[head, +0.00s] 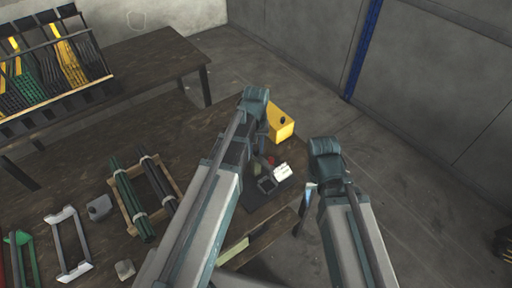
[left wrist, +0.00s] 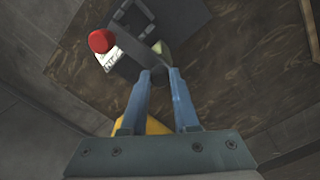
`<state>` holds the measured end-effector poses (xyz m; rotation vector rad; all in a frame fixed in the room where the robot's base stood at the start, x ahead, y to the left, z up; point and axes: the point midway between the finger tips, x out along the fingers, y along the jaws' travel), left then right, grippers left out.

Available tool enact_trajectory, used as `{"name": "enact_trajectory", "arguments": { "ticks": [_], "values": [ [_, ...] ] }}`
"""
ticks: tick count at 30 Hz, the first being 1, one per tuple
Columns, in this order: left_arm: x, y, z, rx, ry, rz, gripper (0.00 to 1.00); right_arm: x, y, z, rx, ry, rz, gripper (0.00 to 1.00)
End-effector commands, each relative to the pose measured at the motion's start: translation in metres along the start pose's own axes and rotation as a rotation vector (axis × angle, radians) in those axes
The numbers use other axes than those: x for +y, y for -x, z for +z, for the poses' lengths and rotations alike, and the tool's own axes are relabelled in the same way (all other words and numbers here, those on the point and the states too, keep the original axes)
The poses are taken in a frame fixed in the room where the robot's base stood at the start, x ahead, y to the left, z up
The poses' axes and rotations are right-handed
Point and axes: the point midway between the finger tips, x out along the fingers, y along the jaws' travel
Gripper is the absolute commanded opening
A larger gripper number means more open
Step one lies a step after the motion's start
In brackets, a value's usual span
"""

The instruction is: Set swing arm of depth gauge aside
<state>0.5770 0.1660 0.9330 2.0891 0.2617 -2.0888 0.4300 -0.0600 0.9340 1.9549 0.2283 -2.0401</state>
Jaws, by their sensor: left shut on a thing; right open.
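The rivet press has a yellow body (head: 281,124), a dark base (head: 252,199) and a white labelled plate (head: 282,171) at the table's right edge. In the left wrist view its red knob (left wrist: 101,41), white plate (left wrist: 104,60) and dark frame (left wrist: 128,62) show, with yellow (left wrist: 155,126) behind the fingers. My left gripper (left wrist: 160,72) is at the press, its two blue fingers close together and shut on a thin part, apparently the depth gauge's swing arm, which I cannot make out. My right gripper (head: 309,193) is open, right of the press, and partly hidden by its arm.
Green and dark bars lie in a wooden frame (head: 128,207) on the table, left of my left arm. White-ended handles (head: 69,243) and small grey blocks (head: 99,208) lie further left. A second table (head: 150,62) with a bin rack stands behind. Right of the table is open floor.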

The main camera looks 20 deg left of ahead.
Motion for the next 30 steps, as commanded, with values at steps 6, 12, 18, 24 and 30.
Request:
{"name": "enact_trajectory", "arguments": {
  "ticks": [6, 12, 18, 24, 30],
  "values": [
    [0.0, -0.0001, 0.0002, 0.0, 0.189, 0.0, 0.0, 0.0, -0.0001, 0.0, 0.0, 0.0, 0.0, 0.5],
    [0.0, -0.0001, 0.0002, 0.0, 0.38, 0.0, 0.0, 0.0, -0.0001, 0.0, 0.0, 0.0, 0.0, 0.5],
    [0.0, -0.0001, 0.0002, 0.0, 0.57, 0.0, 0.0, 0.0, -0.0001, 0.0, 0.0, 0.0, 0.0, 0.5],
    [0.0, -0.0001, 0.0002, 0.0, 0.759, 0.0, 0.0, 0.0, -0.0001, 0.0, 0.0, 0.0, 0.0, 0.5],
    [0.0, -0.0001, 0.0002, -0.001, 0.938, 0.0, 0.0, 0.0, -0.0001, 0.0, 0.0, 0.0, 0.0, 0.5]
  ]
}}
